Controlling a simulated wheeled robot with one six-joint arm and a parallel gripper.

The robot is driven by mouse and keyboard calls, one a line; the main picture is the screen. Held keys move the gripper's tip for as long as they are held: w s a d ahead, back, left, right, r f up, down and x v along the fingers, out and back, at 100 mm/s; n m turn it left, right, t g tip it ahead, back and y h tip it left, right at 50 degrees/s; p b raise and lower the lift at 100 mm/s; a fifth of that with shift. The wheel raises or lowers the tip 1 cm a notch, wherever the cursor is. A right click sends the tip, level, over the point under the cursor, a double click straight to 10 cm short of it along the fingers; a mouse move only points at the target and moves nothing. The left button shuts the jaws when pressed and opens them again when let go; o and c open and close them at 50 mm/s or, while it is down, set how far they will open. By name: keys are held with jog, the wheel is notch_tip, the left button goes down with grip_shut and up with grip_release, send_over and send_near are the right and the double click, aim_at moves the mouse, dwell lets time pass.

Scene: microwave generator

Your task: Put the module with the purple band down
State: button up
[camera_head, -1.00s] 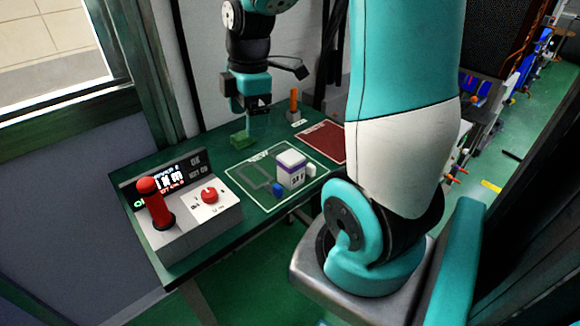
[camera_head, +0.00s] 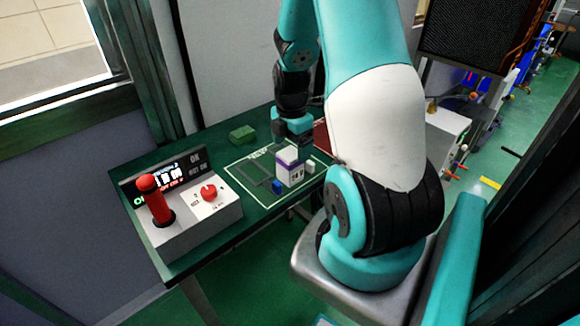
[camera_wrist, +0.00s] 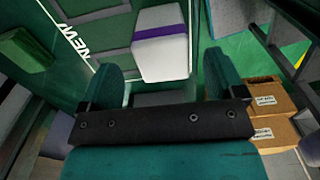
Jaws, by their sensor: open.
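The white module with the purple band (camera_head: 290,173) stands upright on the green table, inside a white-outlined area. A blue piece and a small white piece are beside it. My gripper (camera_head: 292,140) is just behind and above the module in the head view, and the arm partly hides that spot. In the wrist view, the module (camera_wrist: 161,50) shows beyond and between the two spread fingers of my gripper (camera_wrist: 166,74). The jaws are open and no object is held. I cannot tell how far the fingertips are from the module.
A control box with a red lever (camera_head: 187,222) stands at the table's front left. A green block (camera_head: 242,133) lies at the back. A red mat (camera_head: 320,137) is mostly hidden behind my arm. Grey outlined slots (camera_head: 252,176) left of the module look empty. Cardboard boxes (camera_wrist: 262,100) show at right.

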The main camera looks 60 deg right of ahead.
jog(key=f, duration=0.5)
jog(key=shift+a+f, duration=0.3)
jog(key=c, duration=1.2)
jog(key=shift+r, duration=0.15)
